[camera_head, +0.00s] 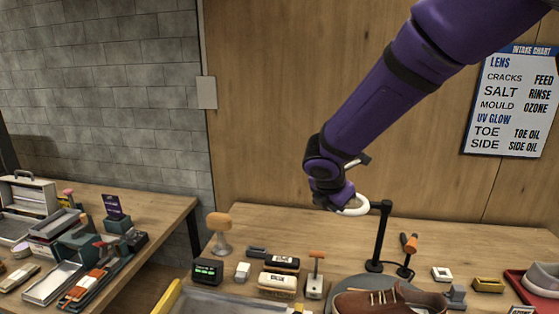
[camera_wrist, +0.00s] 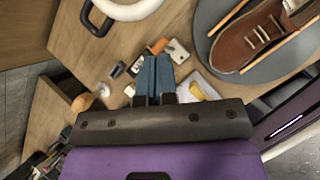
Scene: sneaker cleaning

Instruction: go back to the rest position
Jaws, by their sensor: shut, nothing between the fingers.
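My gripper (camera_wrist: 155,66) shows in the wrist view with its two blue-grey fingers together and nothing between them. In the head view my purple arm reaches down from the top right, and its end hangs above the workbench (camera_head: 300,222), close to a white ring (camera_head: 355,206) on a black stand (camera_head: 381,235). I cannot make out the fingertips there. A brown shoe (camera_head: 392,301) sits at the bottom of the head view. In the wrist view the shoe (camera_wrist: 255,35) lies on a round grey disc (camera_wrist: 215,60), apart from my fingers.
Small tools, including an orange-topped stamp (camera_head: 315,275) and a round-headed tan tool (camera_head: 219,230), stand on the bench. A black box with green display (camera_head: 207,271) is at left. A side table (camera_head: 165,215) holds trays. An intake chart (camera_head: 512,100) hangs on the wall.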

